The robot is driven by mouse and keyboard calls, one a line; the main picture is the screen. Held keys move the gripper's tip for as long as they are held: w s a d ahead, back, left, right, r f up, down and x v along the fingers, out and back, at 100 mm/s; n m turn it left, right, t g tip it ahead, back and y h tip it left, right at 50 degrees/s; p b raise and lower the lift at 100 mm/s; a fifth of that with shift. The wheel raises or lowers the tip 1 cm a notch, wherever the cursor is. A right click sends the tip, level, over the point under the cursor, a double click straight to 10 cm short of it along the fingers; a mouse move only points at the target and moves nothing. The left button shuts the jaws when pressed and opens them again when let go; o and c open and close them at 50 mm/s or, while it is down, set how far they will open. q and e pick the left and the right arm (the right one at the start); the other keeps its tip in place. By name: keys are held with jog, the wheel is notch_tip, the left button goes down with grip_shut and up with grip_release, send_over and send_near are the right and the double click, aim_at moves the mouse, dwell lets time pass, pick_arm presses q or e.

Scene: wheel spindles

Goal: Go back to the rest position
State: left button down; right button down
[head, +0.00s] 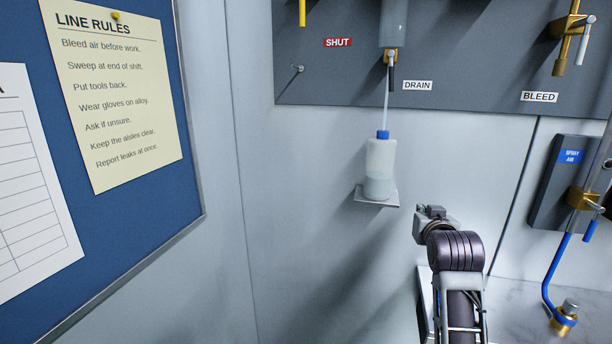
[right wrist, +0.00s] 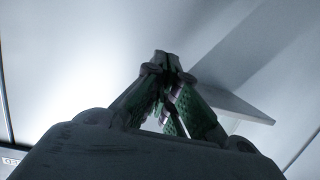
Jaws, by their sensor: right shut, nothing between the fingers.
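My right arm comes up from the bottom of the head view, right of centre. My left gripper is in neither view.
A bottle (head: 381,168) with a blue cap stands on a small wall shelf (head: 378,197), below a tube by the DRAIN label (head: 417,85). A spray air unit (head: 565,185) with a blue hose hangs at right. A notice board (head: 190,190) fills the left.

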jog(key=s+a+f+n+g+y, duration=0.1)
jog(key=s+a+f+g, duration=0.15)
jog(key=s+f, duration=0.6)
jog(key=s+a+f+n+g+y, duration=0.1)
jog(key=s+f+g, duration=0.3)
jog(key=f, duration=0.7)
jog(key=s+a+f+n+g+y, duration=0.1)
jog(key=s+a+f+g, duration=0.1)
jog(key=s+f, duration=0.65)
jog(key=s+a+f+n+g, duration=0.1)
jog(key=s+a+f+g, duration=0.15)
jog(key=s+f, duration=0.75)
jog(key=s+f+g, duration=0.1)
jog(key=s+f, duration=0.1)
jog(key=f, duration=1.4)
jog(key=s+f+g, duration=0.1)
jog(key=s+f, duration=0.1)
jog(key=f, duration=1.4)
jog(key=s+d+f, duration=0.2)
jog(key=s+f, duration=0.7)
jog(key=s, duration=0.2)
jog(key=s+d+f+g, duration=0.1)
jog(key=s+d+f, duration=0.1)
jog(key=s+f, duration=0.8)
jog(key=shift+s+d+f+n, duration=0.25)
jog(key=shift+s+n, duration=0.15)
jog(key=shift+s, duration=0.15)
